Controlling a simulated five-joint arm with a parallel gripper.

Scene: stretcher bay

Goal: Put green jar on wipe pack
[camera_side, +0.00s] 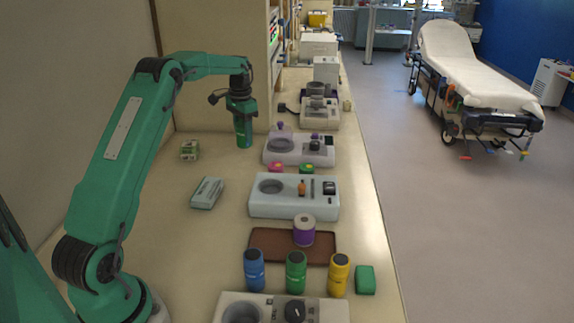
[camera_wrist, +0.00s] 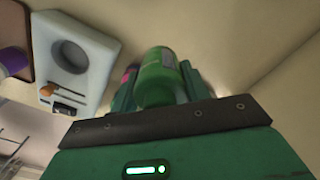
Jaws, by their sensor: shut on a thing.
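My gripper (camera_wrist: 158,84) is shut on a green jar (camera_wrist: 160,68) with a pale label, seen between the two green fingers in the wrist view. In the side view my gripper (camera_side: 242,112) points down, and the green jar (camera_side: 244,139) shows below it, above the back of the counter. The fingers and jar are close in colour there. A flat pale grey pack (camera_side: 207,192), which looks like the wipe pack, lies on the counter nearer the camera and left of the gripper. Its top looks bare. It does not show in the wrist view.
A small green-and-white box (camera_side: 189,151) stands left of my gripper. A pale device (camera_side: 260,207) and a brown tray (camera_side: 263,247) with a purple-and-white jar (camera_side: 304,231) are to the right. Blue, green and yellow bottles stand in front. Counter around the grey pack is clear.

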